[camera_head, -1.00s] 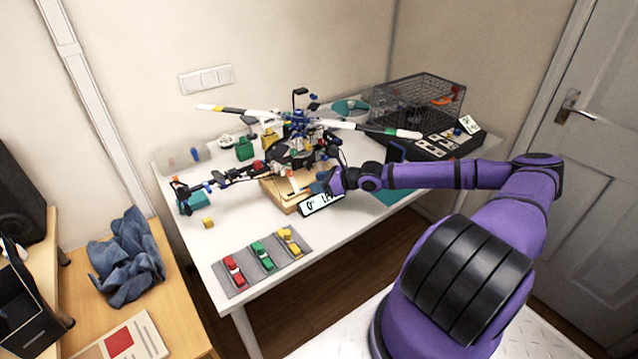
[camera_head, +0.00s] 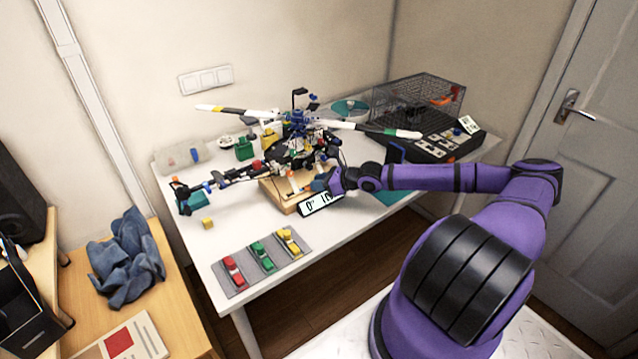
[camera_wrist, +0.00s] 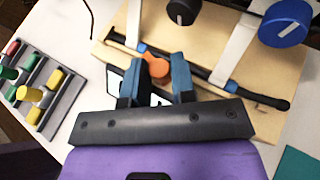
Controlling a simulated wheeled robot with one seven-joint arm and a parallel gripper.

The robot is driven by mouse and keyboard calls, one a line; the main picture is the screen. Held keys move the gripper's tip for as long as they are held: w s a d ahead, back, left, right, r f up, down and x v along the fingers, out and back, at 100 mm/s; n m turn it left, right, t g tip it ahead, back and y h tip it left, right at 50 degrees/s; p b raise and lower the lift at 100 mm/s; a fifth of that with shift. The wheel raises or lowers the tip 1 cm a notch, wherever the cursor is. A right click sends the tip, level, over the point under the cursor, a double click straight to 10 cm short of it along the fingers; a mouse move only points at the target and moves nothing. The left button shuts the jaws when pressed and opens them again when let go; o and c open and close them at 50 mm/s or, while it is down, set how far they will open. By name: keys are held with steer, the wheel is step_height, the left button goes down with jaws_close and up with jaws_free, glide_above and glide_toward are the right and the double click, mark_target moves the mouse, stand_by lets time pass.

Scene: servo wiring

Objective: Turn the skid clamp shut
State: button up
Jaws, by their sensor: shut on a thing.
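In the wrist view an orange clamp knob (camera_wrist: 155,67) stands beside a dark skid tube (camera_wrist: 215,78) on a wooden board (camera_wrist: 255,118). My gripper (camera_wrist: 158,80) has its two blue fingers on either side of the knob and is shut on it. The clamp's lower part is hidden by the fingers. In the head view my gripper (camera_head: 323,183) is at the front of the model helicopter (camera_head: 298,140), above the wooden board (camera_head: 284,201).
A blue round knob (camera_wrist: 285,22) and a black knob (camera_wrist: 184,10) stand beyond the tube. A display (camera_head: 321,203) is at the board's front edge. A grey mat (camera_head: 238,284) with red, green and yellow pieces lies front left. Table between is mostly clear.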

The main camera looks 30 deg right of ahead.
steer(key=shift+s+a+m+t+h, duration=0.1)
steer(key=shift+a+m+t+h, duration=0.3)
steer(key=shift+m+t+h, duration=0.5)
jaws_close()
steer(key=m+h, duration=0.4)
steer(key=h, duration=0.1)
steer(key=shift+a+m+t, duration=0.3)
steer(key=shift+t, duration=0.1)
steer(key=m+h, duration=0.2)
steer(key=h, duration=0.1)
steer(key=m+h, duration=0.1)
steer(key=shift+a+m, duration=0.25)
steer(key=shift+m, duration=0.05)
jaws_free()
steer(key=m+g+h, duration=0.2)
steer(key=m+h, duration=0.1)
steer(key=h, duration=0.1)
steer(key=shift+a+m, duration=0.1)
steer(key=shift+m, duration=0.2)
steer(key=shift+o, duration=0.3)
steer(key=m+g+h, duration=0.2)
steer(key=m+h, duration=0.1)
steer(key=shift+w+a+g, duration=0.1)
steer(key=shift+w+g, duration=0.15)
steer(key=shift+g, duration=0.15)
steer(key=shift+m+g+h, duration=0.3)
steer(key=shift+m, duration=0.2)
steer(key=o, duration=0.8)
steer(key=shift+w, duration=0.15)
steer(key=shift+c, duration=0.2)
